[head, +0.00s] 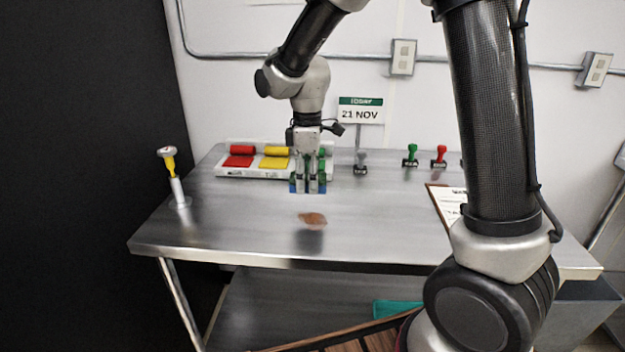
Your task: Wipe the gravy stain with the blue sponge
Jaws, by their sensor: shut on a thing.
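My gripper (308,182) points down over the steel table, in front of the right part of a white tray. It is shut on the blue sponge (295,187), whose blue edges show around the fingers; the fingers hide much of it. The gravy stain (312,218) is a small brown patch on the table, nearer the front edge than the gripper and just below it in the picture. The sponge is apart from the stain. I cannot tell how high the sponge is above the table.
The white tray (225,172) holds red and yellow pieces. A date sign (360,113) and several stamps, one green-handled (410,155) and one red-handled (439,155), stand at the back. A clipboard (448,203) lies right, partly behind my arm. A yellow-and-white post (174,175) stands left.

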